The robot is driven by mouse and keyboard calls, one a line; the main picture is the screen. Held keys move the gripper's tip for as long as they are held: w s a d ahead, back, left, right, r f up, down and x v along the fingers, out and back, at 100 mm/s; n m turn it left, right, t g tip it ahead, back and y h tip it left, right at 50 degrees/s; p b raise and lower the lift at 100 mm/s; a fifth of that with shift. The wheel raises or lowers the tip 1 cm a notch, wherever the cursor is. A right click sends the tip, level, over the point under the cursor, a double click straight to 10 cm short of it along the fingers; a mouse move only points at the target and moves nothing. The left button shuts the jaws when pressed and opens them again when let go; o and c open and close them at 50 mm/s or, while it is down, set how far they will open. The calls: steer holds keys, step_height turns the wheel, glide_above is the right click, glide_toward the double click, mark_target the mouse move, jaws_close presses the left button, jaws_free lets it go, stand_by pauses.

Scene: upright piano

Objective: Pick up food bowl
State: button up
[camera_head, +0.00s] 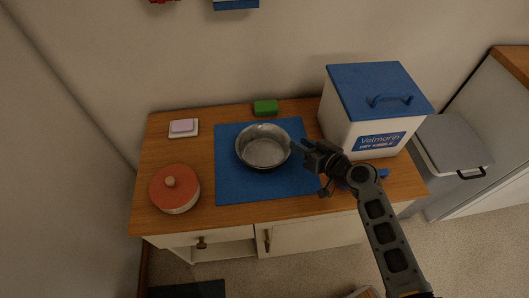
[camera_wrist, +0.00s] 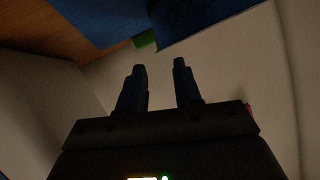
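The food bowl (camera_head: 263,147) is a round silver metal bowl. It sits upright on a blue mat (camera_head: 232,189) on top of a wooden cabinet, and it looks empty in the head view. My gripper (camera_head: 299,147) is just right of the bowl's rim, seemingly above the mat; whether it touches the rim I cannot tell. In the wrist view my gripper (camera_wrist: 160,68) has its two fingers apart with nothing between them. The bowl is not recognisable in the wrist view, where part of the blue mat (camera_wrist: 200,18) shows at the top.
A white kibble box (camera_head: 362,110) with a blue lid stands right of the mat. A red-lidded round pot (camera_head: 175,189) and a soap dish (camera_head: 184,128) are on the left. A green block (camera_head: 265,107) lies behind the bowl near the wall. A grey-lidded bin (camera_head: 452,146) stands right of the cabinet.

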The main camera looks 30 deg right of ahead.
mark_target(286, 136)
steer(key=shift+p+x, duration=0.45)
steer(key=shift+x, duration=3.3)
steer(key=shift+c, duration=0.2)
jaws_close()
